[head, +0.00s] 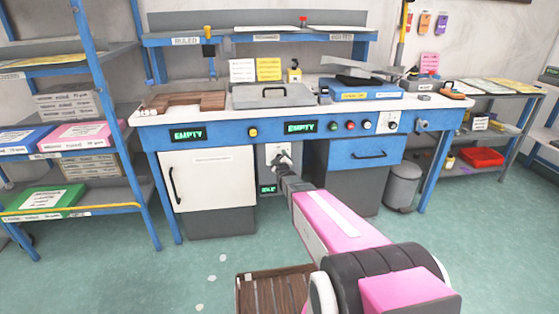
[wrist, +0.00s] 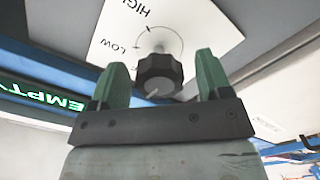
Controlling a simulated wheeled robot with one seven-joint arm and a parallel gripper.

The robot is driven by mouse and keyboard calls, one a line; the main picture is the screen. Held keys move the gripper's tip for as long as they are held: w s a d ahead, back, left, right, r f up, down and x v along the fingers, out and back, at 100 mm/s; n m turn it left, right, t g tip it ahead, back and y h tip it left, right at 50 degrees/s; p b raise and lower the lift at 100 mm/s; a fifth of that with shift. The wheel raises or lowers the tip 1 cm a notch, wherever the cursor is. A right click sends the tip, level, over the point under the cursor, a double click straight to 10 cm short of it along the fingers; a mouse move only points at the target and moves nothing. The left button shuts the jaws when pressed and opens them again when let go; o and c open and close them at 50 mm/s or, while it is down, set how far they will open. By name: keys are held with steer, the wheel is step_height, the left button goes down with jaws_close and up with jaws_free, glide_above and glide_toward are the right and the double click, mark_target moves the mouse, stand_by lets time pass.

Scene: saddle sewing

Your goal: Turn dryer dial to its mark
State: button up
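A dark ridged dial (wrist: 159,74) sits on a white plate (wrist: 190,25) marked LOW and HIGH, with a thin arc and tick marks around it. A pale pointer line on the dial points to the lower left in the wrist view. My gripper (wrist: 161,66) is open, with one green finger on each side of the dial and a small visible gap on both sides. In the head view my gripper (head: 283,160) is at the grey panel (head: 270,172) below the bench front, and it hides the dial there. A green IDLE display (head: 268,189) is on that panel.
The blue workbench (head: 215,137) has two EMPTY displays, several buttons and another knob (head: 393,124) on its front. A white cabinet (head: 208,178) stands left of the panel, and a drawer unit (head: 355,152) right of it. A slatted wooden crate (head: 270,290) is on the floor.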

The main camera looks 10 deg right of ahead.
steer(key=shift+s, duration=0.1)
steer(key=s, duration=1)
steer(key=shift+s, duration=0.3)
